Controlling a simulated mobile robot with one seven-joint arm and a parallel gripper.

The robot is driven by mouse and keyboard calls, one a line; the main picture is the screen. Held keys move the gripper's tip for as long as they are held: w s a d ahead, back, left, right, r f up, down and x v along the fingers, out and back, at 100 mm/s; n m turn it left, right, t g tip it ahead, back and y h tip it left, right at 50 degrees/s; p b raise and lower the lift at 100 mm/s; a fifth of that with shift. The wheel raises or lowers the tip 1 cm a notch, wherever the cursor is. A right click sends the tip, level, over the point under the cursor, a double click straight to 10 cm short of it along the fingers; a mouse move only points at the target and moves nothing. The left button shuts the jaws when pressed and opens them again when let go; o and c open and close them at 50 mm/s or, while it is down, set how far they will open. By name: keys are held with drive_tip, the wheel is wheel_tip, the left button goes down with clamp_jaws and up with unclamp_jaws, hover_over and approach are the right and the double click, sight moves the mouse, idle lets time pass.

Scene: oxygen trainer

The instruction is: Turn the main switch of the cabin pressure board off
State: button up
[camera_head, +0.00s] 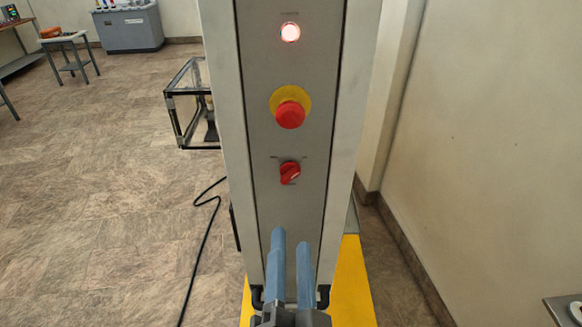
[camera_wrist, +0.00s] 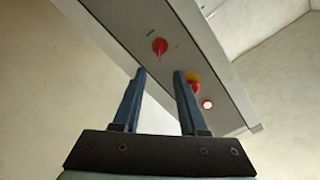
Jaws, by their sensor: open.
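The cabin pressure board (camera_head: 260,150) is a tall grey panel standing in the middle of the head view. Its red rotary switch (camera_head: 290,172) sits low on the panel, below a red emergency button on a yellow base (camera_head: 290,110) and a lit white lamp (camera_head: 290,32). The switch handle looks tilted; its small labels cannot be read. My gripper (camera_head: 291,238) has two blue fingers, apart and empty, below the switch. In the wrist view the switch (camera_wrist: 160,46) shows beyond the open fingers (camera_wrist: 160,76), apart from them.
A yellow base (camera_head: 352,285) lies under the panel. A black cable (camera_head: 205,240) runs over the floor at left, near a glass-sided frame (camera_head: 188,105). A wall (camera_head: 480,120) rises at right. Floor at left is mostly clear.

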sight(291, 178)
drive_tip(key=w+b, duration=1)
drive_tip(key=w, duration=0.1)
drive_tip(key=shift+w, duration=0.9)
clamp_jaws()
